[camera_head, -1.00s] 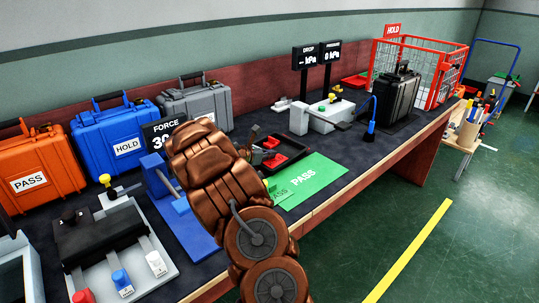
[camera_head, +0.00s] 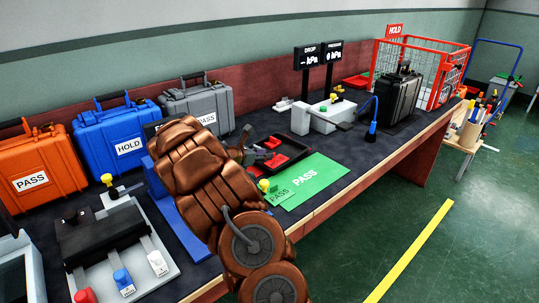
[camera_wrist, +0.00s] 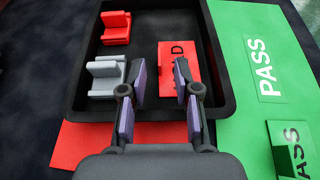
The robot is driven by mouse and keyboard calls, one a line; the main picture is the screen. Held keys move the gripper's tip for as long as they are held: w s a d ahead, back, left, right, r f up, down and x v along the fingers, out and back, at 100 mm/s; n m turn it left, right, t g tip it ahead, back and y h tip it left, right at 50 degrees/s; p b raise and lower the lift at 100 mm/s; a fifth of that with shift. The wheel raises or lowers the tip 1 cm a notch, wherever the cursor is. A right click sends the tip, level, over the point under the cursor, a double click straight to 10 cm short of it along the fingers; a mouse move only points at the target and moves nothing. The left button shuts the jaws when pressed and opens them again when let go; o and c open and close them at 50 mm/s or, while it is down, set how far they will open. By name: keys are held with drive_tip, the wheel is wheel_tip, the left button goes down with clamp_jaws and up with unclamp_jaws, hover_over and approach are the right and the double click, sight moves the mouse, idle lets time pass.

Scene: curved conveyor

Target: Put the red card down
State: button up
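The red card (camera_wrist: 174,62) with dark lettering lies in the black tray (camera_wrist: 222,95) in the wrist view, towards its right side. My gripper (camera_wrist: 159,80) is over the near part of the tray. Its two fingers are apart, with nothing seen clamped between them. The right finger overlaps the card in the picture and covers part of it. I cannot tell whether it touches the card. In the head view my gripper (camera_head: 258,155) is low at the tray's left end, and the arm partly hides it.
A red block (camera_wrist: 116,27) and a grey block (camera_wrist: 106,75) sit in the tray's left part. A red sheet (camera_wrist: 75,143) shows by its near edge. A green PASS mat (camera_wrist: 262,30) lies to the right, with a green PASS card (camera_wrist: 295,150) on it.

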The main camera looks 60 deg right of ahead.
drive_tip(key=v, duration=0.6)
drive_tip(key=shift+w+a+r, duration=0.1)
drive_tip(key=shift+a+r, duration=0.1)
drive_tip(key=shift+a, duration=0.15)
drive_tip(key=shift+a+r, duration=0.2)
drive_tip(key=shift+a, duration=0.2)
drive_tip(key=shift+a+r, duration=0.1)
drive_tip(key=shift+a, duration=0.05)
drive_tip(key=s+a+m+y, duration=0.4)
drive_tip(key=s+a, duration=0.5)
drive_tip(key=a, duration=0.6)
drive_tip(key=s+a+m+y, duration=0.5)
drive_tip(key=s+a, duration=0.5)
drive_tip(key=a, duration=0.5)
drive_tip(key=s+a+m+y, duration=0.4)
drive_tip(key=s+a+m, duration=0.3)
drive_tip(key=a, duration=0.8)
drive_tip(key=s, duration=0.3)
drive_tip(key=shift+s+a, duration=0.2)
drive_tip(key=shift+a, duration=0.15)
drive_tip(key=shift+r, duration=0.1)
